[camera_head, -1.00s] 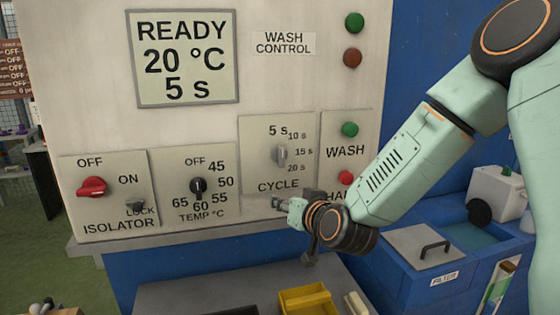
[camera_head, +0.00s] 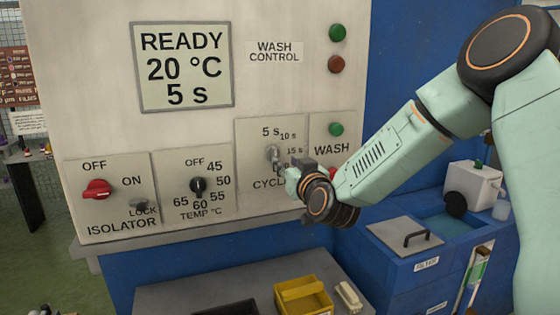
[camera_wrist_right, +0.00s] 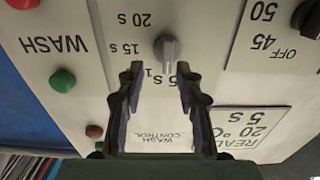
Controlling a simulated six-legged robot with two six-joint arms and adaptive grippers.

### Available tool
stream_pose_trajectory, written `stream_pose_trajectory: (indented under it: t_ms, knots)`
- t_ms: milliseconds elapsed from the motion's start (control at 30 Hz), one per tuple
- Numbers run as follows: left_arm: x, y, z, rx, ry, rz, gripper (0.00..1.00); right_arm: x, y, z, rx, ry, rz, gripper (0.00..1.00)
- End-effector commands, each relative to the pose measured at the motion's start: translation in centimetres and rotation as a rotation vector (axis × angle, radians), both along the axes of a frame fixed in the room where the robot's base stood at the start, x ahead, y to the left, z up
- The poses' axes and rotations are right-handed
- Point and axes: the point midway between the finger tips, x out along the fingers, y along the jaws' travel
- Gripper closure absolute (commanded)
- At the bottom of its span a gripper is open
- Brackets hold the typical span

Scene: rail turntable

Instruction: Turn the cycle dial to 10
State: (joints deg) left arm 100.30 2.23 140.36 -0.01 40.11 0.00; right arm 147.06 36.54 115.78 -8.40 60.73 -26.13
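The cycle dial (camera_head: 272,153) is a small grey knob on a white plate marked 5 s, 10 s, 15 s and 20 s. Its pointer appears to be at 5 s, and the display (camera_head: 182,66) reads READY, 20 °C, 5 s. My right gripper (camera_head: 284,167) is just in front of the plate, at the dial's lower right. In the right wrist view the dial (camera_wrist_right: 167,47) lies just beyond the open fingertips (camera_wrist_right: 157,70), roughly between them, with no contact visible. My left gripper is not in view.
The red isolator knob (camera_head: 97,188) and black temperature knob (camera_head: 198,185) are to the left. The green wash button (camera_head: 336,129) is close on the right. A yellow tray (camera_head: 303,297) stands on the shelf below. A blue tank (camera_head: 470,226) is at the right.

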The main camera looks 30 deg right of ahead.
Motion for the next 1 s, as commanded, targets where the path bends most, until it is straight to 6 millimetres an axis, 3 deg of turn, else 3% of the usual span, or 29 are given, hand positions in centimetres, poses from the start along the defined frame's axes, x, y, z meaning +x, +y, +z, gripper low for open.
stream_pose_trajectory:
  t_ms: [333, 767, 1000]
  knots:
    - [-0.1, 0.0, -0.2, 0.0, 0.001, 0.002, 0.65, 4.1, -0.9, 0.0, -0.003, 0.0, 0.0, 0.65]
    - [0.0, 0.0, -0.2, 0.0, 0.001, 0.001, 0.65, 4.6, -0.8, 0.0, 0.0, 0.001, 0.001, 0.65]
    - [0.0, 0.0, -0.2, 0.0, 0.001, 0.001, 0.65, 4.6, -0.8, 0.0, 0.0, 0.001, 0.0, 0.85]
